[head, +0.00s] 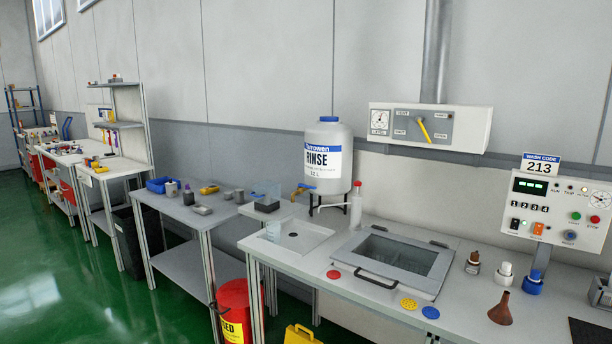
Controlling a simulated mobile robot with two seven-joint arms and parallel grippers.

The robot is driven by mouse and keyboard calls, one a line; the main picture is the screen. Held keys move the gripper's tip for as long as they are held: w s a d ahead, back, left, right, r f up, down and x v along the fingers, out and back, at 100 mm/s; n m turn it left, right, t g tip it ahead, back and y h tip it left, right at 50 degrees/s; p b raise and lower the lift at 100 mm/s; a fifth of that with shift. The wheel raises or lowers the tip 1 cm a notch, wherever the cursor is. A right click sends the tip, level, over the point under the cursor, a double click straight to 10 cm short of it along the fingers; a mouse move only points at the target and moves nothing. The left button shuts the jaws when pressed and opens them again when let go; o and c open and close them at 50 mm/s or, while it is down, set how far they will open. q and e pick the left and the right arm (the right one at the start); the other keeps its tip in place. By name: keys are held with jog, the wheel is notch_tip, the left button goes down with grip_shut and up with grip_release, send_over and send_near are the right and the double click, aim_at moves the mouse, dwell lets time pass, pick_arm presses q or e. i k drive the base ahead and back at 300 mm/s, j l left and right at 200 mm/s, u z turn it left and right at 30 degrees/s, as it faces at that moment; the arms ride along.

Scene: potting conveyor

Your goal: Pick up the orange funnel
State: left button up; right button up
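The funnel (502,309) is a brownish-orange cone. Neither of my grippers shows in the head view.
The bench (390,300) holds a lidded basin (400,257), a brown bottle (473,264), a red disc (333,274), yellow (408,304) and blue (430,312) discs. A control panel (560,210) stands behind right. A dark mat (590,332) lies right of the funnel.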

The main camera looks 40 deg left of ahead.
aim_at(500, 315)
jog(key=i+j+u, duration=0.55)
jog(key=j+u, duration=0.2)
jog(key=i+j+u, duration=0.35)
